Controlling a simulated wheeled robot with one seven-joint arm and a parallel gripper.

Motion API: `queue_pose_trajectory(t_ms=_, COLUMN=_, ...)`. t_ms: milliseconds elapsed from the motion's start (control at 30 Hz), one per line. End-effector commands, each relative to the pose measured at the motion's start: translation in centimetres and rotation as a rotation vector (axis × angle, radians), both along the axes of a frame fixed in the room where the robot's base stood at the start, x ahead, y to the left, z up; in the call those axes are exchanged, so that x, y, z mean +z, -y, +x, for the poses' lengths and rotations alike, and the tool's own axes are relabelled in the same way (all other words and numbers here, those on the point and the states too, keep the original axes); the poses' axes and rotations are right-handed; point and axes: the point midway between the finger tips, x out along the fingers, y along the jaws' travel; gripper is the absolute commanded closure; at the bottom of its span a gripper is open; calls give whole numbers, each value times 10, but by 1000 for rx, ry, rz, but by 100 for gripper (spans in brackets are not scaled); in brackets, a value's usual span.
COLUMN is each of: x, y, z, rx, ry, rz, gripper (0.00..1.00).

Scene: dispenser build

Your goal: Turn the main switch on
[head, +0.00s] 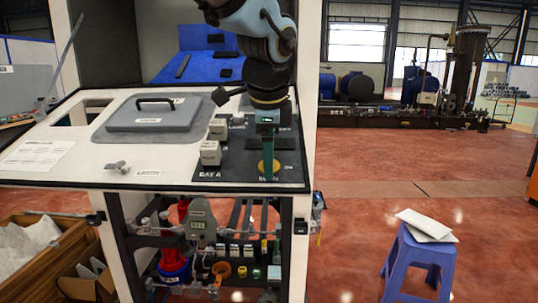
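A sloped black and white control panel (230,177) stands in front of me. A round yellow-orange knob (275,167) sits near its lower right, with a label below it too small to read surely. This knob may be the main switch; I cannot tell. My gripper (268,172) points down with its greenish fingers in front of the knob and hides part of it. The fingers overlap edge-on, so their gap and any contact with the knob do not show.
White box-shaped parts (210,153) stand left of the knob. A grey lid (155,114) with a black handle and a small latch (117,167) are further left. Bottles and parts fill the shelf below. A blue stool (415,262) with papers stands right; red floor around it is open.

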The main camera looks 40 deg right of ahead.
Motion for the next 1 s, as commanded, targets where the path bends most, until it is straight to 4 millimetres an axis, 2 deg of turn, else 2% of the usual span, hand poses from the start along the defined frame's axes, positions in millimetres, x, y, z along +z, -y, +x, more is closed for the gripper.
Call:
queue_pose_trajectory(t_ms=67, x=0, y=0, z=0, rx=0, ry=0, rz=0, gripper=32)
queue_pose_trajectory(t_ms=633, x=0, y=0, z=0, rx=0, ry=0, rz=0, gripper=96)
queue_pose_trajectory(t_ms=1000, x=2, y=0, z=0, rx=-62, ry=15, rz=21, gripper=96)
